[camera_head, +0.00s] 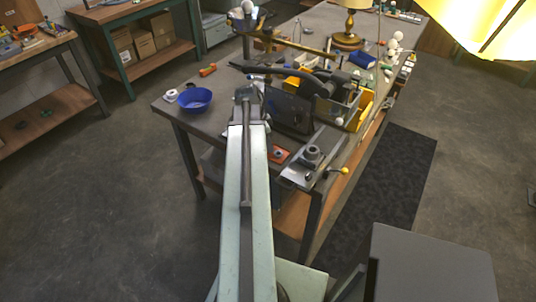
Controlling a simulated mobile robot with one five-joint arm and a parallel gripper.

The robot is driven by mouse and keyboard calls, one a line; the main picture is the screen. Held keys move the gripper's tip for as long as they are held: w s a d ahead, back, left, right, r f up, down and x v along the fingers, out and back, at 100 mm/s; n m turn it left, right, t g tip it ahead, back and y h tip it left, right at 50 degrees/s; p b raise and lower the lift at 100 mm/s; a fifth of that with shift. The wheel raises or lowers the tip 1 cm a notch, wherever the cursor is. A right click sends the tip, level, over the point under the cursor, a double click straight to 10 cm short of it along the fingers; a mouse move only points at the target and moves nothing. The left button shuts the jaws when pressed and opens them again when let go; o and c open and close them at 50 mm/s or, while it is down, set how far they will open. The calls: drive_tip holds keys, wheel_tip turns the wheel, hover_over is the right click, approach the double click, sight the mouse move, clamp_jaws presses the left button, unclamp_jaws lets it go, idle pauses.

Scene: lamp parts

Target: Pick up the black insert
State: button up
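I cannot single out the black insert with certainty. A small orange-red plate (280,155) with a dark round piece on it lies on the near part of the workbench (222,126), right of my arm. A black panel-like part (287,111) stands near the bench's middle, but it looks large for an insert. My pale green arm reaches forward over the bench's left side. My gripper (247,94) is at its far end, small and dark against the clutter. Its fingers are not clear, and I cannot see anything held in it.
A blue bowl (195,99) and a white tape roll (171,95) sit on the bench's left. A vise-like metal block (312,156) is at the near edge. Open floor lies left.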

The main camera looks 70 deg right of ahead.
drive_tip(key=shift+f, duration=0.15)
clamp_jaws()
drive_tip(key=shift+p, duration=0.3)
